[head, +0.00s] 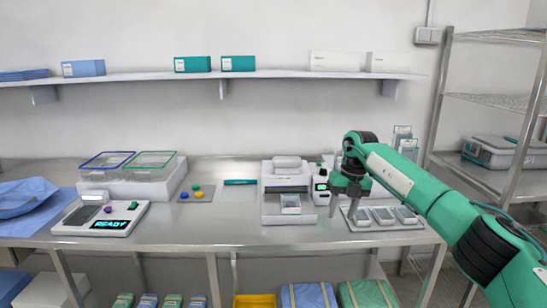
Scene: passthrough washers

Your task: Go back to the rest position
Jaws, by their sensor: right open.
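My right arm reaches in from the right edge of the head view. Its right gripper (351,206) is open and points down above the left end of a grey tray (388,226) that holds several small square dishes. Nothing shows between its fingers. My left gripper is not in view.
A steel bench (220,232) carries a white machine (285,180) left of the gripper, a small device (322,186) close beside it, a panel reading READY (103,218), and blue- and green-rimmed baskets (130,162). A wall shelf (220,75) runs above; a wire rack (488,150) stands right.

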